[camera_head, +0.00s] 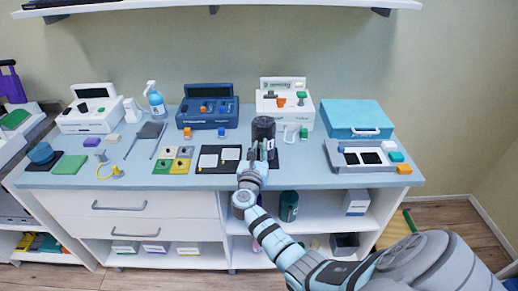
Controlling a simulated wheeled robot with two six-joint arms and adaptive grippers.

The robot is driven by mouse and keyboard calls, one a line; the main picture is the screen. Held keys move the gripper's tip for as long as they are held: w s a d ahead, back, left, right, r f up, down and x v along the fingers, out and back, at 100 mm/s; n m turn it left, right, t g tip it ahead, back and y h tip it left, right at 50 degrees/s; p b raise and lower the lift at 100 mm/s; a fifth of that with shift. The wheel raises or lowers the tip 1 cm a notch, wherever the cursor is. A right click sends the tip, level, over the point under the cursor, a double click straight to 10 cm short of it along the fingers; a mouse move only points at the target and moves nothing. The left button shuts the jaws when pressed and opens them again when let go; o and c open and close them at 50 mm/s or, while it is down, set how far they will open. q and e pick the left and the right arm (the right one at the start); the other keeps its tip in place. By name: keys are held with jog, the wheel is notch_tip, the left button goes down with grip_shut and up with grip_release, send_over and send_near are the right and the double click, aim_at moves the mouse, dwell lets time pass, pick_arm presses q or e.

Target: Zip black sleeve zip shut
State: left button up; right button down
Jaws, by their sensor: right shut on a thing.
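I cannot tell how far the zip is closed. A flat black mat (231,168) lies under and beside the gripper, with two pale cards on it. My left gripper is not in view.
Behind the sleeve stands a white box (299,113), with a dark blue box (206,121) to the left and a turquoise case (356,116) to the right. A grey tray (347,167) lies at right. A small white hook-shaped thing (291,132) is close right of the sleeve.

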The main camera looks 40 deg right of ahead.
aim_at(260, 157)
jog(key=shift+f, duration=0.1)
notch_tip(260, 157, down, 6)
jog(key=b, duration=0.5)
jog(key=shift+a+f+b, duration=0.1)
jog(key=shift+f+b, duration=0.05)
jog(key=shift+b, duration=0.15)
jog(key=shift+s+a, duration=0.1)
jog(key=c, duration=1.6)
grip_release()
jog(key=v, duration=1.1)
jog(key=shift+s+a+r, duration=0.25)
jog(key=shift+s+a, duration=0.05)
